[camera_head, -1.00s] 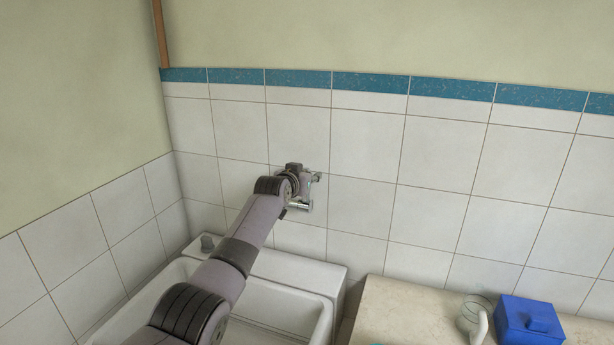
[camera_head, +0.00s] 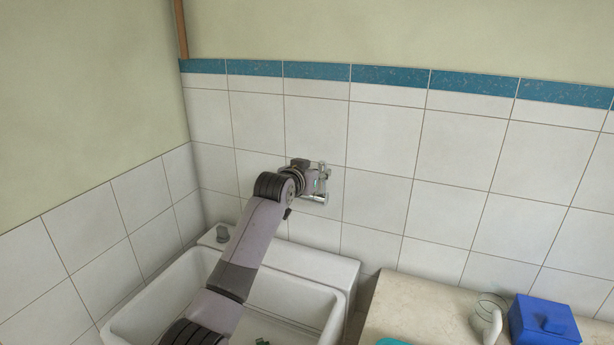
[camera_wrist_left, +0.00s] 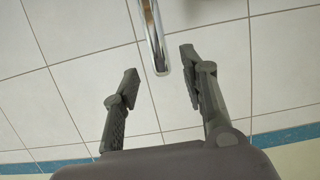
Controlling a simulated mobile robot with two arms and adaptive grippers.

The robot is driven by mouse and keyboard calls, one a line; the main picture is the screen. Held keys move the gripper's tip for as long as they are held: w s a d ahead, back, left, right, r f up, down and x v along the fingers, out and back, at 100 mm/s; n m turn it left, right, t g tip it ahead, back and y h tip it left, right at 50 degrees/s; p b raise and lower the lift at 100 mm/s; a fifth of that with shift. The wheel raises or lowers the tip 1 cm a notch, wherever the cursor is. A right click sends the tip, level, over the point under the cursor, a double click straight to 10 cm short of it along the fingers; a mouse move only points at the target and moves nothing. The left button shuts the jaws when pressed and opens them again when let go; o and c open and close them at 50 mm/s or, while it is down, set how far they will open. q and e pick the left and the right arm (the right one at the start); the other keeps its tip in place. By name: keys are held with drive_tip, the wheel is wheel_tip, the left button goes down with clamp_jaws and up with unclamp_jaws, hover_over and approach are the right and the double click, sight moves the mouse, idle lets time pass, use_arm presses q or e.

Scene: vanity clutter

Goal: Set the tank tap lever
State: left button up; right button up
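A chrome tap (camera_head: 316,199) is fixed to the white tiled wall above the basin, partly hidden by my left wrist. In the left wrist view a chrome bar of it (camera_wrist_left: 152,35) comes in from the top and its rounded end lies between the fingertips in the picture. I cannot tell whether this bar is the lever or the spout. My left gripper (camera_wrist_left: 160,74) is open, with a visible gap on both sides of the bar. In the head view its fingers are mostly hidden behind my wrist. My right gripper is not in view.
A white basin (camera_head: 348,272) lies below my left arm, with a grey knob (camera_head: 222,234) on its back ledge and small dark things inside. At right, a counter (camera_head: 420,305) holds a pale curved object (camera_head: 490,318) and a blue lidded box (camera_head: 543,322). A teal edge (camera_head: 393,342) shows at the bottom.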

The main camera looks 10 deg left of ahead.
use_arm(q)
drive_tip(key=v, duration=0.5)
drive_tip(key=shift+s, duration=0.3)
